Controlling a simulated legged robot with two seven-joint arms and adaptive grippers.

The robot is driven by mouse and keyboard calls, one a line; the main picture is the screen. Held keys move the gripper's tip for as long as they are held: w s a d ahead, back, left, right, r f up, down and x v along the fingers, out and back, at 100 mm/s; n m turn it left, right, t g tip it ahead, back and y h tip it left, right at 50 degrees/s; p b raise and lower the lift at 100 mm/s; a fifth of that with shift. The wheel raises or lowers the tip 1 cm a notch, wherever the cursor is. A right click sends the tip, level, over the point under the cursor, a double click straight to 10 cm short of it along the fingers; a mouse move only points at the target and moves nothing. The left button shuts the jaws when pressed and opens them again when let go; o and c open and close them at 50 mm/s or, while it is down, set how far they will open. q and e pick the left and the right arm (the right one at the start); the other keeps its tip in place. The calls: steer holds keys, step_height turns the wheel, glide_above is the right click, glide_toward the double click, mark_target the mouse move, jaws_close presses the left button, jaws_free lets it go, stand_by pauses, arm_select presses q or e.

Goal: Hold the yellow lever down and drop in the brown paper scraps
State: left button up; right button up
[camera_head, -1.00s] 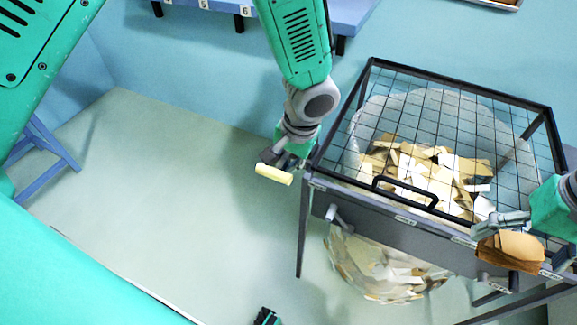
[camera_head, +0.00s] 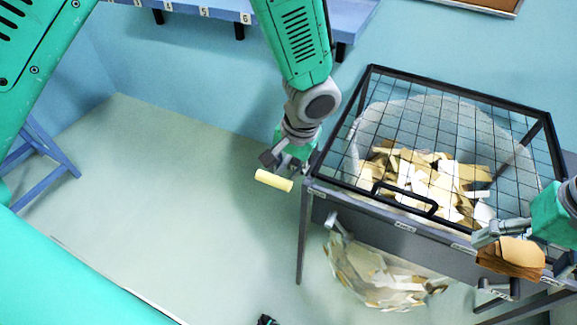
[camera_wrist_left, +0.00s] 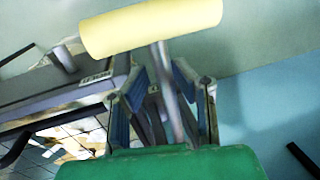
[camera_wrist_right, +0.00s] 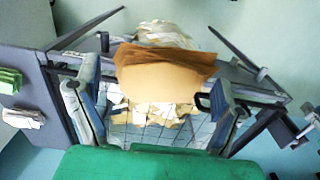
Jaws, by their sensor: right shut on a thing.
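The yellow lever (camera_head: 273,181) sticks out at the left side of the grey bin stand. Its yellow grip also shows large in the left wrist view (camera_wrist_left: 150,27). My left gripper (camera_head: 283,158) is just behind the lever; its fingers stand apart, with a thin grey rod showing between them in the left wrist view. Whether they touch it, I cannot tell. My right gripper (camera_head: 489,236) is shut on a stack of brown paper scraps (camera_head: 511,257), held over the front right edge of the stand. The scraps also show between the fingers in the right wrist view (camera_wrist_right: 165,70).
A black mesh lid (camera_head: 450,125) with a black handle (camera_head: 405,198) covers the stand. Under it, a clear bag (camera_head: 385,275) holds many cream and tan scraps and hangs below. A blue numbered shelf (camera_head: 290,15) stands behind.

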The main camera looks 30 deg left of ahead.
arm_select(q)
step_height(320, 180, up, 12)
steer(key=d, duration=0.2)
steer(key=shift+d+f, duration=0.2)
steer(key=shift+f, duration=0.1)
stand_by(0.3)
